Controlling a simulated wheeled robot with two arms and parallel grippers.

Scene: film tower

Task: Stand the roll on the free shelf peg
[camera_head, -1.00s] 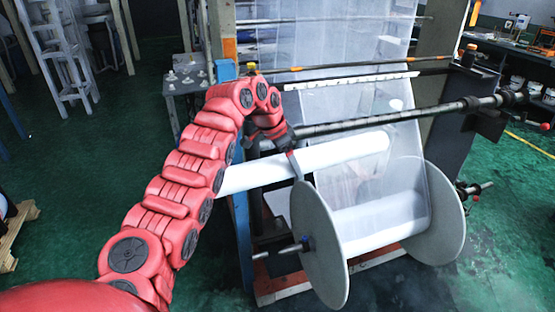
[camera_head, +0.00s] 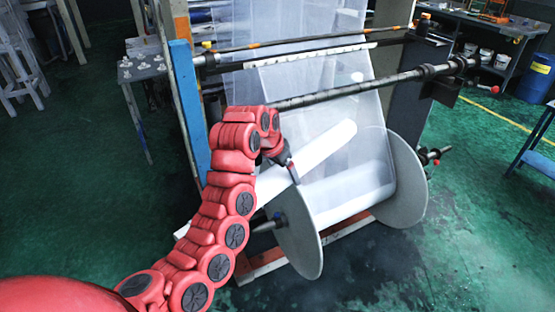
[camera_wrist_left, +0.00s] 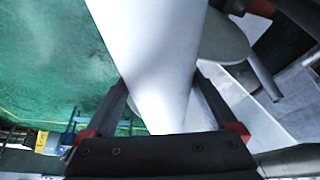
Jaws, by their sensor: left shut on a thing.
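The white roll (camera_head: 325,147) is a long tube, held tilted in front of the film machine, its right end higher in the head view. My left gripper (camera_head: 291,172) is shut on it near its middle. In the left wrist view the roll (camera_wrist_left: 155,60) runs between the two fingers of my left gripper (camera_wrist_left: 165,108) and fills the middle. My red left arm hides part of the roll's lower left side. No shelf peg can be made out in these frames. My right gripper is not in view.
The machine's large film reel has grey end discs (camera_head: 410,195) close behind the roll. A dark bar (camera_head: 350,88) crosses above. A blue post (camera_head: 188,105) stands left of my arm. A blue table (camera_head: 535,140) stands at right. Green floor (camera_head: 480,250) is clear at lower right.

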